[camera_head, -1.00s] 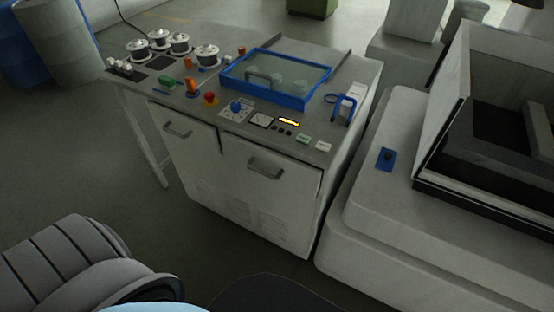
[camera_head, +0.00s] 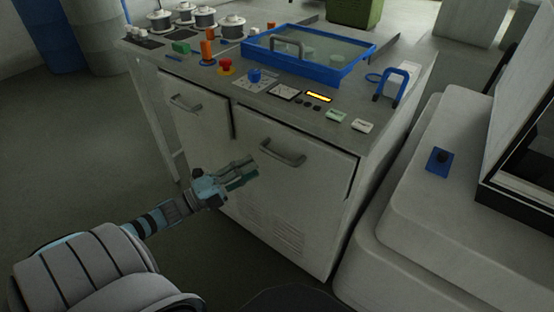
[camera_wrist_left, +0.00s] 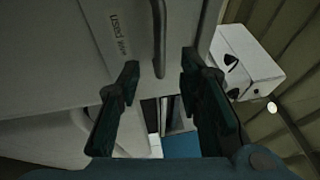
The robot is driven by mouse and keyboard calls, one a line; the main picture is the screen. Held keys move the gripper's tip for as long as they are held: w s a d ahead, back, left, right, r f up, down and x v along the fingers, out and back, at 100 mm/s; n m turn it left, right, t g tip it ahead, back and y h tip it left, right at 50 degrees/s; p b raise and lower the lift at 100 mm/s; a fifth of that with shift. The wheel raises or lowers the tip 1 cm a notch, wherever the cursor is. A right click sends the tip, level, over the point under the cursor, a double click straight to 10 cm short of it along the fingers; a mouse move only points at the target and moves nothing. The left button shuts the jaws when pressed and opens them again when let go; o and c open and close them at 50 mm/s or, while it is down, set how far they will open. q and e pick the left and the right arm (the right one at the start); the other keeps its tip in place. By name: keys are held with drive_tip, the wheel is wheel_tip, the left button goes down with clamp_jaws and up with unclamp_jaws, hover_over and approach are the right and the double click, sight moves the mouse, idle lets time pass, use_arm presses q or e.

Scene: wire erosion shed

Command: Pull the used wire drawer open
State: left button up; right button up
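The used wire drawer (camera_head: 300,190) is the right-hand front of the grey cabinet and looks shut. Its bar handle (camera_head: 283,153) is near its top edge. In the left wrist view the drawer front (camera_wrist_left: 65,60) bears the label "used wire" (camera_wrist_left: 119,35), beside the handle (camera_wrist_left: 159,38). My left gripper (camera_head: 248,172) is just left of and below the handle, apart from it. In the left wrist view its fingers (camera_wrist_left: 160,75) are open and empty, one on each side of the handle's line. My right gripper is not in view.
A second front with its own handle (camera_head: 186,104) is on the left. The cabinet top holds wire spools (camera_head: 204,18), a red button (camera_head: 225,67), a blue-framed cover (camera_head: 310,55) and a blue hook-shaped thing (camera_head: 391,83). A pale machine (camera_head: 440,200) stands close on the right. Floor is clear at left.

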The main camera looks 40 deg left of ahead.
sight(276, 154)
use_arm(q)
drive_tip(key=b+x, duration=0.2)
drive_tip(key=x, duration=0.7)
drive_tip(key=shift+f, duration=0.1)
drive_tip(key=shift+c, duration=0.8)
drive_tip(key=c, duration=0.6)
clamp_jaws()
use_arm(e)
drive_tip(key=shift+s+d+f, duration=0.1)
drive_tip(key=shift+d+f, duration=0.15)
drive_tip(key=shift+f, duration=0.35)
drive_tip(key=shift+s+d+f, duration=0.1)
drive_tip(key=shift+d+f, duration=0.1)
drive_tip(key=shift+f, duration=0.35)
